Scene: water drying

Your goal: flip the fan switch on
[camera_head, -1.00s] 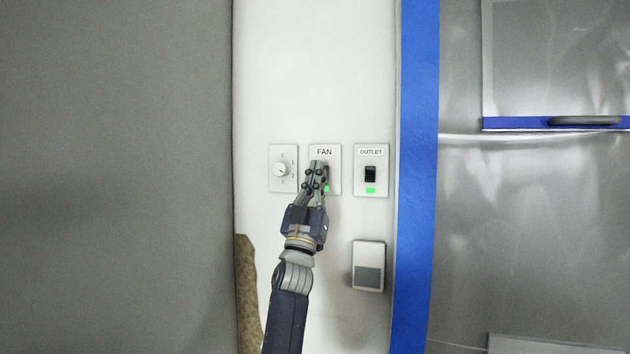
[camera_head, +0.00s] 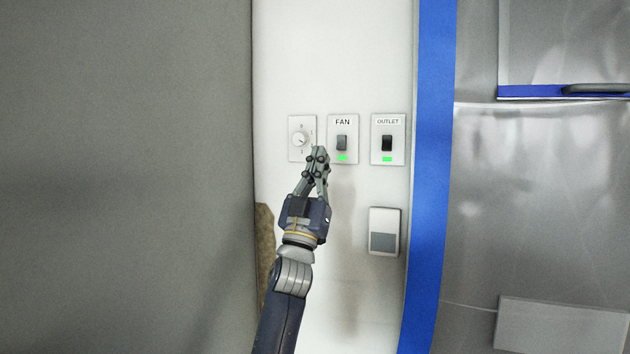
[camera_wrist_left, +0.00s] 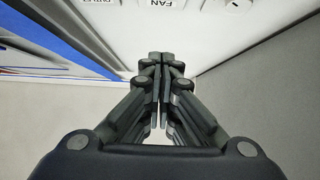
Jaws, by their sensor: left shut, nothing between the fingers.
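The fan switch (camera_head: 342,143) is a dark grey rocker on a white plate labelled FAN, with a lit green patch below it. In the left wrist view the FAN plate (camera_wrist_left: 166,3) shows only its upside-down label at the top edge. My left gripper (camera_head: 320,152) is shut and empty. Its tips appear just left of and slightly below the rocker, over the gap between the dial plate and the FAN plate. The rocker is fully visible and the fingers look apart from it. In the left wrist view the closed fingers (camera_wrist_left: 157,60) point toward the wall. My right gripper is not in view.
A round dial (camera_head: 300,139) sits left of the FAN plate. A black outlet switch (camera_head: 387,144), also with a green patch, sits right. A white and grey box (camera_head: 384,231) is below. A blue strip (camera_head: 434,170) borders the white wall.

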